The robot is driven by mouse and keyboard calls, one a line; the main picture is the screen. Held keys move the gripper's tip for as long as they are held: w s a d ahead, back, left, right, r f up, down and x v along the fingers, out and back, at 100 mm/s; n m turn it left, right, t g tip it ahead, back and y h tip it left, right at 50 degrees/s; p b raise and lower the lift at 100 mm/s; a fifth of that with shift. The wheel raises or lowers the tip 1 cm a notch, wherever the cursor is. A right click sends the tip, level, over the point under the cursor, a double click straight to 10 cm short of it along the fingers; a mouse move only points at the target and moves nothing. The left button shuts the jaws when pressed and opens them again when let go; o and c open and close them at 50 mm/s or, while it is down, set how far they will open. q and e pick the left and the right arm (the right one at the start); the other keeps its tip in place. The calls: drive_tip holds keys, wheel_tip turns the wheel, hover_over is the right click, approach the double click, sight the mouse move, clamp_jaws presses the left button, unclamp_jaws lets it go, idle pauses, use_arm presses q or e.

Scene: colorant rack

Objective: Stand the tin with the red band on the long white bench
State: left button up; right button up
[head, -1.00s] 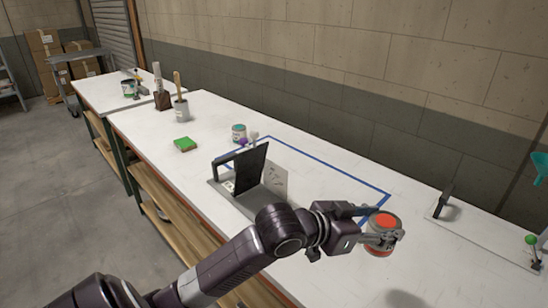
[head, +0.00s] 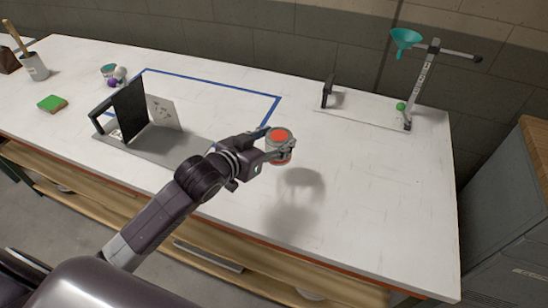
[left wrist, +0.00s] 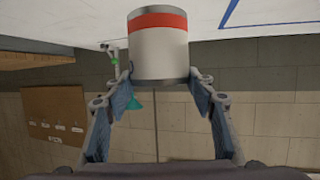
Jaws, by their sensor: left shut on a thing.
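My left gripper (head: 279,150) is shut on a tin with a red top (head: 279,136) and holds it above the long white bench (head: 375,190). The tin's shadow lies on the bench, apart from it to the lower right. In the left wrist view the tin (left wrist: 158,55) is grey with a red band (left wrist: 158,20), and the two fingers press on its sides. The picture is upside down there, with the bench along the top. The right gripper is not in view.
A blue taped outline (head: 210,82) and a grey stand with a black panel (head: 130,110) lie left of the tin. A white board with a post (head: 365,112) and a teal funnel (head: 405,38) are at the back right. The bench's right part is clear.

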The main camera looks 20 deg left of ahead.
sight(271, 163)
use_arm(q)
wheel_tip(271, 163, down, 4)
drive_tip(key=shift+r, duration=0.1)
wheel_tip(271, 163, down, 4)
drive_tip(key=shift+f, duration=0.2)
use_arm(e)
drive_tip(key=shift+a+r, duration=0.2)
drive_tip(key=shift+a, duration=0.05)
use_arm(q)
drive_tip(key=o, duration=1.3)
drive_tip(key=shift+f, duration=0.1)
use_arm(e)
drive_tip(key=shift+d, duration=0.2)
use_arm(q)
drive_tip(key=shift+b+v, duration=0.6)
drive_tip(key=shift+v, duration=5.45)
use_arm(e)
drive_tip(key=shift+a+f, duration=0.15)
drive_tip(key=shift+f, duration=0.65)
use_arm(q)
drive_tip(key=shift+w, duration=0.1)
